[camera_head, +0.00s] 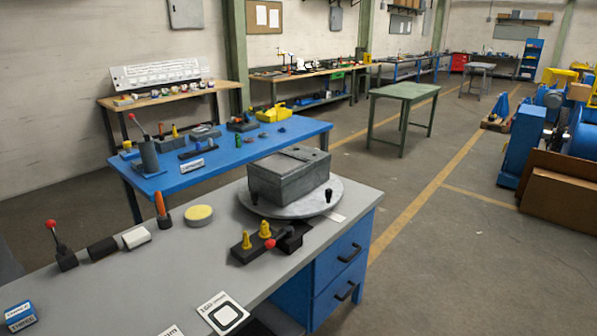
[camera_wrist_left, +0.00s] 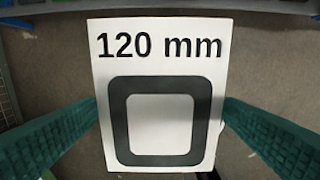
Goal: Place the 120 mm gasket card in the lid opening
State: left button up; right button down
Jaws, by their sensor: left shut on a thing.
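The 120 mm gasket card (camera_wrist_left: 160,75) is white with black print and a dark rounded square frame. It is between the green fingers of my left gripper (camera_wrist_left: 159,112) in the left wrist view, gripped at its left and right edges, with floor behind it. In the head view a grey metal housing (camera_head: 289,186) with a flat lid (camera_head: 297,157) sits on a round plate (camera_head: 290,208) on the near bench. A dark slot shows on the lid; its shape is too small to tell. Neither gripper shows in the head view.
Another printed card (camera_head: 223,313) lies at the grey bench's (camera_head: 340,243) front edge, beside a partly cut-off one (camera_head: 172,331). A black block with yellow pegs (camera_head: 262,244), a yellow-topped disc (camera_head: 199,214) and a red-knobbed lever (camera_head: 62,250) stand on this bench.

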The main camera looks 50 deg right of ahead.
aim_at(279, 163)
jog(key=k+z, duration=0.1)
jog(key=z, duration=0.3)
jog(key=k+l+z, duration=0.1)
jog(key=z, duration=0.3)
jog(key=k+l+z, duration=0.1)
jog(key=z, duration=0.3)
jog(key=i+l, duration=0.45)
jog(key=i, duration=0.15)
jog(key=i+l, duration=0.45)
jog(key=i, duration=0.15)
jog(key=i+l, duration=0.5)
jog(key=i+z, duration=0.05)
